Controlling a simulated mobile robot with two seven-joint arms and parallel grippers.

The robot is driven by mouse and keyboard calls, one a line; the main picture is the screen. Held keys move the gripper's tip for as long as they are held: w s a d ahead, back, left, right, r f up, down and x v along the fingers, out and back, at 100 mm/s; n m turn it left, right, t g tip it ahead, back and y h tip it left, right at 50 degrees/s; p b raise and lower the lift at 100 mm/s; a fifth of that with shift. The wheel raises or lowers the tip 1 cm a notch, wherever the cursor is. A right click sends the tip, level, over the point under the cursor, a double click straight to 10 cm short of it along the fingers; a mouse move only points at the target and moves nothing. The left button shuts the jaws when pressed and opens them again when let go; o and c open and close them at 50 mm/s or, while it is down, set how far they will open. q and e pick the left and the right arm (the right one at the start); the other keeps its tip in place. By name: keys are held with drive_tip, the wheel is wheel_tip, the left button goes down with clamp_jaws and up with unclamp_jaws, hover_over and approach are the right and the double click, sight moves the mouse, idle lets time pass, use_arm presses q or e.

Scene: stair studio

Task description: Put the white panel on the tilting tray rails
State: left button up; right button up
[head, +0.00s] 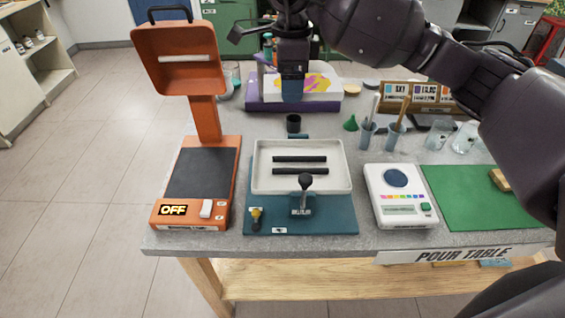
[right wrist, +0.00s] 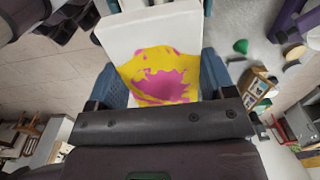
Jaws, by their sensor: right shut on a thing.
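The white panel (head: 323,86), with a yellow and pink paint patch, is at the back of the table in the head view. My right gripper (head: 292,90) points down and is shut on it. In the right wrist view the panel (right wrist: 165,35) sits between the blue fingers of my right gripper (right wrist: 163,82). The tilting tray (head: 343,180) is white and stands nearer the front on a blue base. Its two black rails (head: 300,165) are bare. A black-knobbed lever (head: 305,182) stands before them. My left gripper is not in view.
An orange device (head: 202,177) with a raised lid stands left of the tray. A white scale (head: 400,195) and green mat (head: 455,195) are to its right. A purple stand (head: 270,106) is below the panel in the picture.

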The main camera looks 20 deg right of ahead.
drive_tip(key=shift+d+f, duration=0.1)
drive_tip(key=shift+d, duration=0.15)
wheel_tip(320, 180, down, 16)
drive_tip(key=shift+d+r, duration=0.1)
drive_tip(key=shift+r, duration=0.15)
drive_tip(key=shift+f+b, duration=0.35)
drive_tip(key=shift+f, duration=1.8)
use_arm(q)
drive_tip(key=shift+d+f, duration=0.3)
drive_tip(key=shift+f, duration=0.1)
use_arm(e)
drive_tip(key=shift+s+f, duration=0.1)
drive_tip(key=shift+f, duration=0.1)
drive_tip(key=o, duration=0.9)
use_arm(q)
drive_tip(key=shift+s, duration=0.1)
use_arm(e)
drive_tip(key=shift+o, duration=0.2)
drive_tip(key=shift+r, duration=0.1)
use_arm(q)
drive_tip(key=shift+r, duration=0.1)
